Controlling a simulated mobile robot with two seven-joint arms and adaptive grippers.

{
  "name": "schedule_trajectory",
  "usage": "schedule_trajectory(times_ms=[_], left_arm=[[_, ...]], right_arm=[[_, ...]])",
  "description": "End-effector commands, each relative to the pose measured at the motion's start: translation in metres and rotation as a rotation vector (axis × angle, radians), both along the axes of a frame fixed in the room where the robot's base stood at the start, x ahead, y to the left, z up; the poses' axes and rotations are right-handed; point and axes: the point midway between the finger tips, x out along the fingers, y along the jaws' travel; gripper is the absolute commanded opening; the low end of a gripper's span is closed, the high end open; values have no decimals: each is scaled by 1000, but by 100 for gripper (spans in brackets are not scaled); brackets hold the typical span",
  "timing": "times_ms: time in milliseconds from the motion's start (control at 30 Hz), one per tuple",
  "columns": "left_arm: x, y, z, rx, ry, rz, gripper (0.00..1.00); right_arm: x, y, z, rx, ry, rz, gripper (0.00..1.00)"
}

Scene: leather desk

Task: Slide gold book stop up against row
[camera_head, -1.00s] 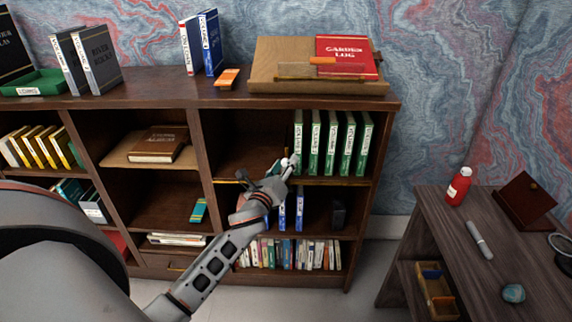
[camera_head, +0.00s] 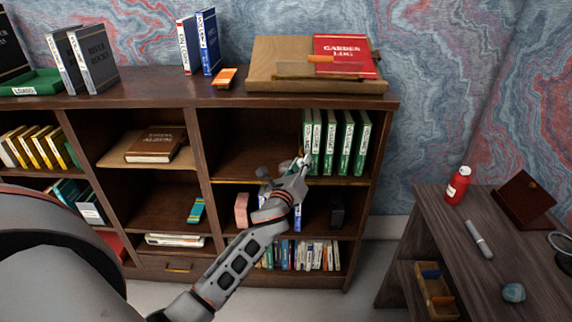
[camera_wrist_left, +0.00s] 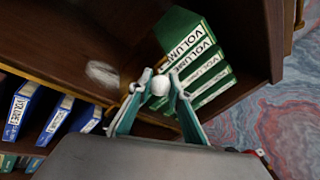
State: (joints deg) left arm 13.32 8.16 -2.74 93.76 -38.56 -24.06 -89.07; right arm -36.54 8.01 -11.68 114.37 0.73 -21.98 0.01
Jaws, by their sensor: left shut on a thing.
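A row of green books (camera_head: 345,145) stands at the right end of the upper right shelf compartment. The nearest two lean close together at its left end; small gaps show further right. The row also shows in the left wrist view (camera_wrist_left: 195,60). My left gripper (camera_head: 303,162) is at the left end of the row, at the shelf's front. In the left wrist view its fingers (camera_wrist_left: 159,88) are shut on a pale round knob (camera_wrist_left: 160,86), apparently part of the book stop. The rest of the stop is hidden and no gold shows on it. My right gripper is not in view.
The shelf floor (camera_head: 250,165) left of the row is clear. A gold strip (camera_head: 345,183) edges the shelf. Below stand blue volumes (camera_wrist_left: 55,120), a pink block (camera_head: 242,210) and a dark object (camera_head: 337,212). The bookcase's right side panel bounds the row.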

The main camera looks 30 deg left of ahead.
Motion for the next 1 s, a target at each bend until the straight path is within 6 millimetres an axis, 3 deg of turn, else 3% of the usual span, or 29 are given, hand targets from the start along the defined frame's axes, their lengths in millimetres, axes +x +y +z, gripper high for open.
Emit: schedule_trajectory(times_ms=[100, 300, 500, 733, 767, 800, 1000], left_arm=[[21, -35, -4, -6, 0, -8, 0], [43, -72, -3, -4, 1, -8, 0], [48, -82, 0, -3, -2, -7, 0], [48, -82, 1, -2, -3, -8, 0], [48, -82, 1, -2, -3, -8, 26], [48, -82, 1, -2, -3, -8, 36], [48, -81, 1, -2, -2, -6, 36]], right_arm=[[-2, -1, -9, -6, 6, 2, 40], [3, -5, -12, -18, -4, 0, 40], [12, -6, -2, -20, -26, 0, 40], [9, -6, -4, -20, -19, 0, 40], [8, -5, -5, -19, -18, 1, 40], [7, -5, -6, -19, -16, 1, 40], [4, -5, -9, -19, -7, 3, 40]])
